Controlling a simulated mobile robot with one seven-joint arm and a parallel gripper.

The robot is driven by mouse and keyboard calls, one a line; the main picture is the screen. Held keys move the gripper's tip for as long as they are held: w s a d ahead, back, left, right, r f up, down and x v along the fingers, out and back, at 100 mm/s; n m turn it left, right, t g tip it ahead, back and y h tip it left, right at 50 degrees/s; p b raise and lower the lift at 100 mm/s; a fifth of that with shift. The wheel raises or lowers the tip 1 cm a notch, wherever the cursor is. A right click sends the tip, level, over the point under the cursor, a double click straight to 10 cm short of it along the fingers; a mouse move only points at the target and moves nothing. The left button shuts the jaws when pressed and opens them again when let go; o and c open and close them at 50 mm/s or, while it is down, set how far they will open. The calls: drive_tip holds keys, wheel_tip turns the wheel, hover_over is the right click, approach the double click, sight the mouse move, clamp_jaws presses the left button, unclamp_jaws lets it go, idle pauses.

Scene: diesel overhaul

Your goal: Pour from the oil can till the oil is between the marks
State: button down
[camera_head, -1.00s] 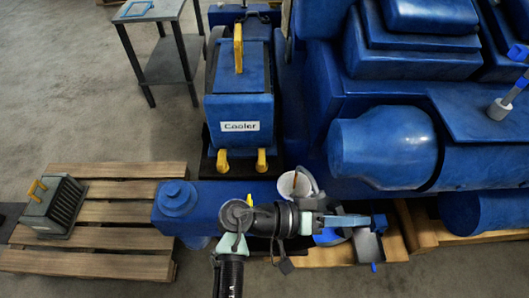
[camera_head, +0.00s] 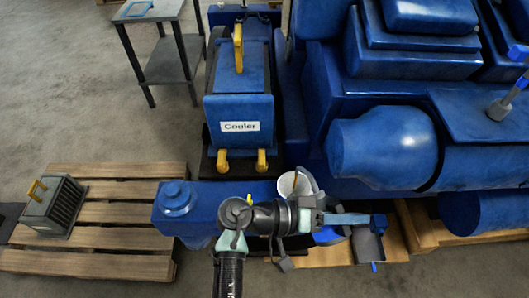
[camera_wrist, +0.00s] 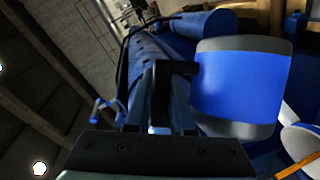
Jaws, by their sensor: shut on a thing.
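The oil can (camera_wrist: 240,85) is grey with a broad blue band and a black handle (camera_wrist: 165,95). It fills the right of the wrist view. My gripper (camera_wrist: 160,130) is shut on the handle. In the head view my gripper (camera_head: 322,218) is at the lower middle, with the can's blue and pale side (camera_head: 328,236) partly hidden beside it. A white cup-like opening (camera_head: 288,184) lies just beyond my wrist, with a thin grey curved part over it. A thin amber streak (camera_head: 295,182) shows in it; I cannot tell if it is oil. No level marks are readable.
The blue engine (camera_head: 390,150) fills the right. The blue cooler (camera_head: 238,105) stands behind the opening. A wooden pallet (camera_head: 110,190) with a small dark box (camera_head: 52,207) lies left. A grey tray-like part (camera_head: 368,246) is close to the right of my gripper.

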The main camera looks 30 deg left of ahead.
drive_tip(key=shift+w+a+r+n+h, duration=0.25)
drive_tip(key=shift+a+r+n+h, duration=0.1)
drive_tip(key=shift+r+n, duration=0.1)
idle(2.2)
drive_tip(key=shift+w+a+r+n, duration=0.2)
drive_tip(key=shift+a+r+n, duration=0.1)
drive_tip(key=shift+a+n, duration=0.05)
idle(2.8)
idle(0.4)
drive_tip(key=shift+w+a+r+h, duration=0.1)
drive_tip(key=shift+a+r+h, duration=0.05)
drive_tip(key=shift+r+h, duration=0.1)
idle(0.9)
drive_tip(key=shift+w+a+r+n, duration=0.15)
drive_tip(key=shift+r+n, duration=0.05)
drive_tip(key=shift+n, duration=0.1)
idle(0.3)
